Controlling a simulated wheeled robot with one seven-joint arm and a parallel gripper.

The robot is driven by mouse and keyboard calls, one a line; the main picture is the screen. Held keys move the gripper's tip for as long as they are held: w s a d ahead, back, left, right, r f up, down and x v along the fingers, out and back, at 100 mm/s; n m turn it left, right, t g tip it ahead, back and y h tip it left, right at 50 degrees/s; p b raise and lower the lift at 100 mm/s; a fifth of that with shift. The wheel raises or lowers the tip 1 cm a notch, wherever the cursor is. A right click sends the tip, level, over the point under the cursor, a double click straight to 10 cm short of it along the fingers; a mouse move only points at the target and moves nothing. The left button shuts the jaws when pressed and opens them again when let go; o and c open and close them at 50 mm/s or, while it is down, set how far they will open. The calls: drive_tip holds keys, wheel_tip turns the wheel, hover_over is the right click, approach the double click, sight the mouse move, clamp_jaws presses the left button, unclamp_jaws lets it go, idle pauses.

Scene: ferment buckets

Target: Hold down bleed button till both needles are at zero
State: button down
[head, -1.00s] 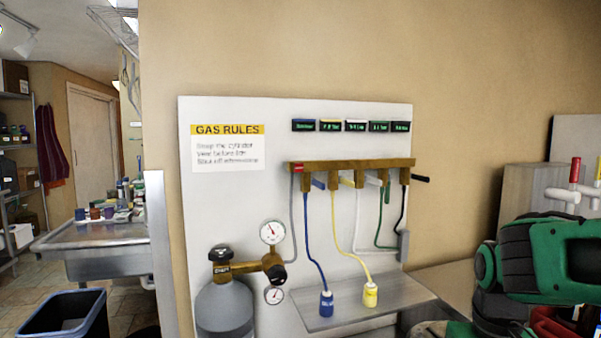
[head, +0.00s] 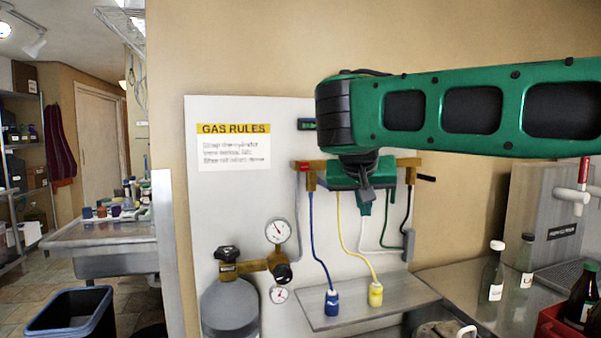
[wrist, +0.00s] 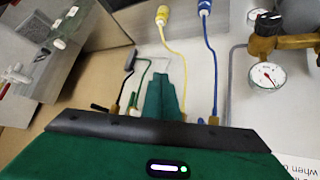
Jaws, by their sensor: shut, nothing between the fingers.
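Two round white gauges are on the brass regulator (head: 245,266) of a grey cylinder (head: 229,308): an upper gauge (head: 277,231) and a smaller lower gauge (head: 279,295). Their needles are too small to read surely. The upper gauge also shows in the wrist view (wrist: 267,75). A brass manifold (head: 406,162) runs across the white board, with a small red part (head: 303,165) at its left end; I cannot tell whether this is the bleed button. My gripper (head: 366,195) is shut and empty, in front of the manifold and hiding its middle. In the wrist view its tips (wrist: 163,85) point toward the hoses.
Blue (head: 332,303) and yellow (head: 375,294) hose ends rest on a grey shelf (head: 345,318). A rules sign (head: 234,147) hangs upper left. Bottles (head: 492,272) and a red crate (head: 550,325) stand right. A sink (head: 115,262) and bin (head: 70,312) are left.

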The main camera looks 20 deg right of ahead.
sight(306, 165)
drive_tip(key=w+a+r+t, duration=0.2)
drive_tip(key=a+r, duration=0.6)
drive_tip(key=a, duration=0.2)
drive_tip(key=shift+w, duration=0.3)
drive_tip(key=shift+w, duration=0.1)
drive_tip(key=shift+w+f, duration=0.1)
drive_tip(key=shift+w, duration=4.15)
drive_tip(key=shift+w, duration=0.2)
drive_tip(key=shift+w, duration=0.2)
